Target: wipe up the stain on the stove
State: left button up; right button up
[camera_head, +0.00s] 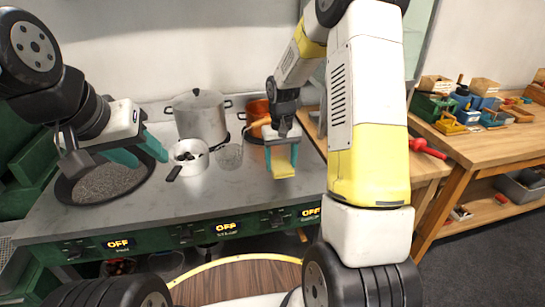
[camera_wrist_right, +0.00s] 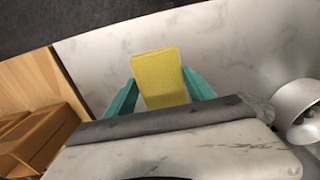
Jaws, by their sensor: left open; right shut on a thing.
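The yellow sponge (camera_head: 281,168) is held upright between the teal fingers of my right gripper (camera_head: 281,155), over the right part of the grey stove top (camera_head: 235,192). I cannot tell if its lower end touches the surface. In the right wrist view the sponge (camera_wrist_right: 160,75) sits between both fingers of the right gripper (camera_wrist_right: 160,92), which is shut on it. My left gripper (camera_head: 141,152) is open and empty above the right side of the wok (camera_head: 68,191). I cannot make out a distinct stain; the sponge and right arm hide part of the stove.
A lidded steel pot (camera_head: 198,117), a white pan (camera_head: 188,156) with dark pieces, a clear glass bowl (camera_head: 230,156) and a copper pot (camera_head: 257,112) stand on the stove. A wooden table (camera_head: 470,150) with boxes is at right. The stove's front middle is clear.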

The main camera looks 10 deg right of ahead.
jog(key=shift+r, duration=1.85)
